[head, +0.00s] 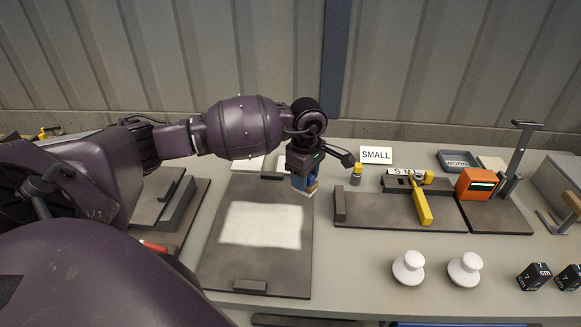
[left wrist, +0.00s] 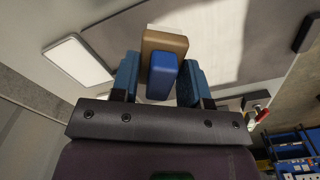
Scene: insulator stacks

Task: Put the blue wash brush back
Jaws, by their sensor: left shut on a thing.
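My left gripper (head: 304,181) hangs above the back right part of a dark board with a pale sheet on it (head: 260,224). It is shut on the wash brush (head: 311,188), which has a blue grip and a tan block. In the left wrist view the brush's blue part (left wrist: 162,70) sits between the two blue fingers, with the tan block beyond it. The brush appears to be held above the board, though its lower end is partly hidden. My right gripper is not in view.
Right of the board stands a dark fixture (head: 365,213) with a yellow lever (head: 422,206). A small yellow-topped piece (head: 356,174) and a "SMALL" sign (head: 376,155) stand behind it. Two white insulators (head: 409,268) and dark cubes (head: 534,276) stand in front. A "WORN" tray (head: 457,161) is behind.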

